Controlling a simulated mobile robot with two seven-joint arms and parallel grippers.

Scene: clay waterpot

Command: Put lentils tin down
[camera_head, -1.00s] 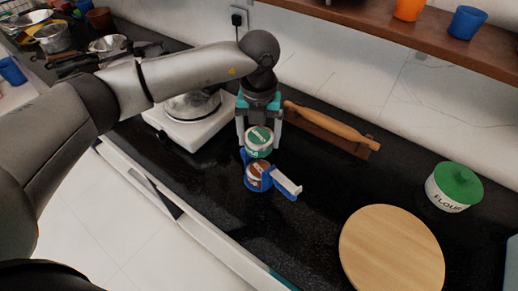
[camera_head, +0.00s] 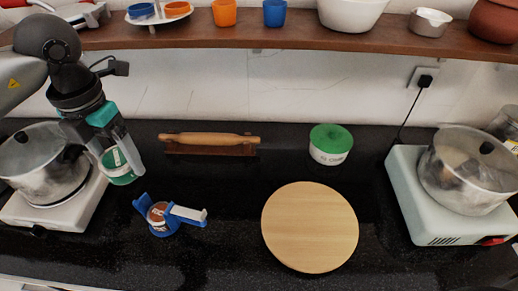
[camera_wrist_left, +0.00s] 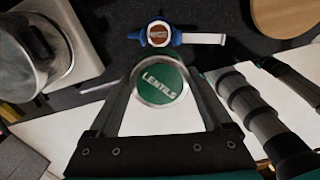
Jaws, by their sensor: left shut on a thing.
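The lentils tin (camera_head: 120,167) is green with a pale label. In the left wrist view its round green lid (camera_wrist_left: 160,83) reads LENTILS. My left gripper (camera_head: 118,158) is shut on the tin, with one finger on each side of it. The tin looks held up in the air, lid towards the wrist; its height above the counter (camera_head: 225,200) is hard to judge. In the head view it is beside the left pot. My right gripper is not in view.
A blue holder with a brown-topped tin (camera_head: 158,214) stands in front. The left pot (camera_head: 42,165) is on a white hob. A rolling pin (camera_head: 210,139), a green-lidded pot (camera_head: 330,145), a round board (camera_head: 310,228) and a right pot (camera_head: 470,170) stand about. Dark counter is bare between them.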

